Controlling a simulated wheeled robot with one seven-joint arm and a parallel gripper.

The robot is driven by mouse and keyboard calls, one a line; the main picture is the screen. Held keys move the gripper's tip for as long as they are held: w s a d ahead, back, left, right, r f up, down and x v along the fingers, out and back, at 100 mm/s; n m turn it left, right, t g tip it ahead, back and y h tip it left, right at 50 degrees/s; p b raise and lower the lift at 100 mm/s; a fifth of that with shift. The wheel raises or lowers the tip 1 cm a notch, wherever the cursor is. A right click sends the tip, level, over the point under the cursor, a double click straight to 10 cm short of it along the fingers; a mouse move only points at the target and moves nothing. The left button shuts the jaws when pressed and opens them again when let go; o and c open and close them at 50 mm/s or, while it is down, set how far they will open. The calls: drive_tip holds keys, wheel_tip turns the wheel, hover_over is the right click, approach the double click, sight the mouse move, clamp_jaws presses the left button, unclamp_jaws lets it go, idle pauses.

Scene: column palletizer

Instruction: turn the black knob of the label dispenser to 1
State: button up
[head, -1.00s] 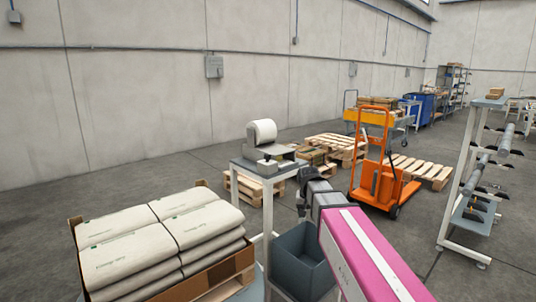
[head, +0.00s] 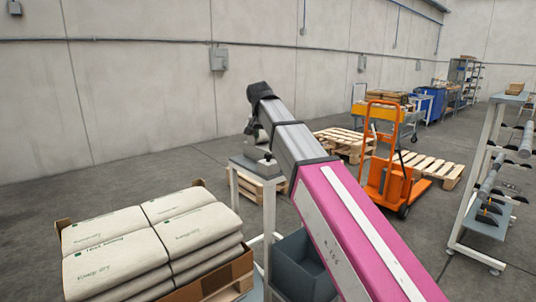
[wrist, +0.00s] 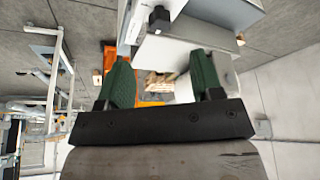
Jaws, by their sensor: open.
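The label dispenser (wrist: 180,44) is a pale grey box at the top of the wrist view. A small black block (wrist: 159,18), which looks like its knob, stands out from it; I cannot read any setting. My gripper (wrist: 161,62) has two green fingers, spread apart and empty. In the wrist view the fingers overlap the dispenser's lower part, and the black block is above and between their tips; contact cannot be told. In the head view my arm hides most of the dispenser, with only a low part (head: 262,161) showing on its stand.
Stacked sacks (head: 135,235) sit in a box on a pallet at the front left. A dark grey bin (head: 298,268) is beneath my arm. An orange pallet truck (head: 382,165) and a rack (head: 480,190) stand to the right. Open floor lies between them.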

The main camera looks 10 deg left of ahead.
sight(268, 154)
drive_tip(key=x, duration=1)
drive_tip(key=shift+r, duration=0.1)
drive_tip(key=c, duration=0.9)
